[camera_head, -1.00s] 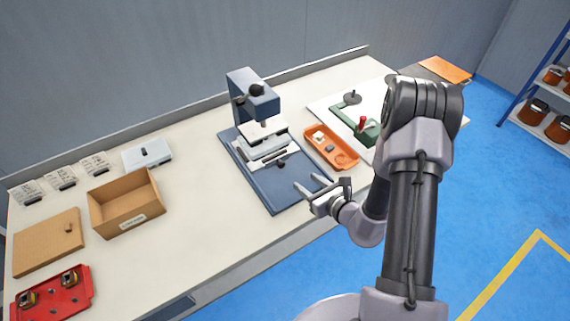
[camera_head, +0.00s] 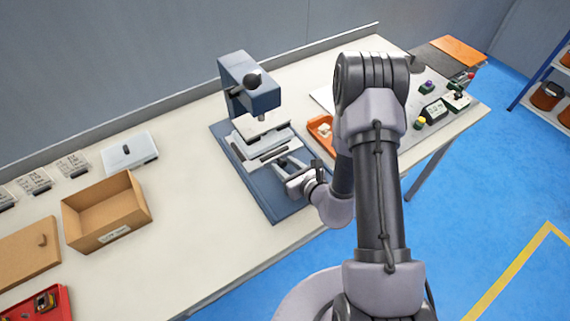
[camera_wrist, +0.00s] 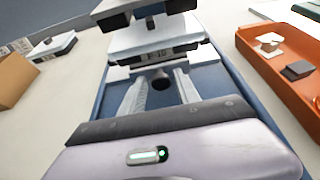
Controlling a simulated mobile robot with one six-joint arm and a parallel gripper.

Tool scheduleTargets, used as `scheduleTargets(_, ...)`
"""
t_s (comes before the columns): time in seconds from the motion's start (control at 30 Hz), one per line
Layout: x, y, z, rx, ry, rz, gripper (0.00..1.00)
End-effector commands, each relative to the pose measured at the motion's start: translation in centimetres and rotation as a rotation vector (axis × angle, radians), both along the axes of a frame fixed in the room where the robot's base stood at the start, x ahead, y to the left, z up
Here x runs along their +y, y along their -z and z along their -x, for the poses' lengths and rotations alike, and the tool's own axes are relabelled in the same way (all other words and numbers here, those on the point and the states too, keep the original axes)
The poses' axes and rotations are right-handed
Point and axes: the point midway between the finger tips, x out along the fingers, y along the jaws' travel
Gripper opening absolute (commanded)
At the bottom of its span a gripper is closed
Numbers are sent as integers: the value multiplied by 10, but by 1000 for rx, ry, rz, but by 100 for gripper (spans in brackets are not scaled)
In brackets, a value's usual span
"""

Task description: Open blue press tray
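The blue press (camera_head: 248,84) stands on its blue base plate (camera_head: 228,152) on the bench. Its pale tray (camera_head: 262,146) sits low beneath the press head. In the wrist view the tray front (camera_wrist: 158,57) carries a dark label strip, and a dark round knob (camera_wrist: 160,82) sticks out below it. My gripper (camera_head: 281,166) is at the front of the tray, low over the base plate. In the wrist view its two fingers (camera_wrist: 158,92) are apart, one on each side of the knob. I cannot tell whether either finger touches it.
An orange tray (camera_head: 320,128) with small parts lies to the right of the press, partly hidden by my arm; it also shows in the wrist view (camera_wrist: 270,70). A cardboard box (camera_head: 105,212) and a grey-white block (camera_head: 130,153) stand to the left. Bare bench lies between box and press.

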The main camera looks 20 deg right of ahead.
Motion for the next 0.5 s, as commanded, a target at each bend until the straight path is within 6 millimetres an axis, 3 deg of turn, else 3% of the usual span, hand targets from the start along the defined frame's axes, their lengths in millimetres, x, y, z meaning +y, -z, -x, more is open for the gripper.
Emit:
scheduleTargets(0.03, 0, 0, 0, 0, 0, 0, 26)
scheduleTargets(0.17, 0, 0, 0, 0, 0, 0, 0)
scheduleTargets(0.5, 0, 0, 0, 0, -1, 0, 0)
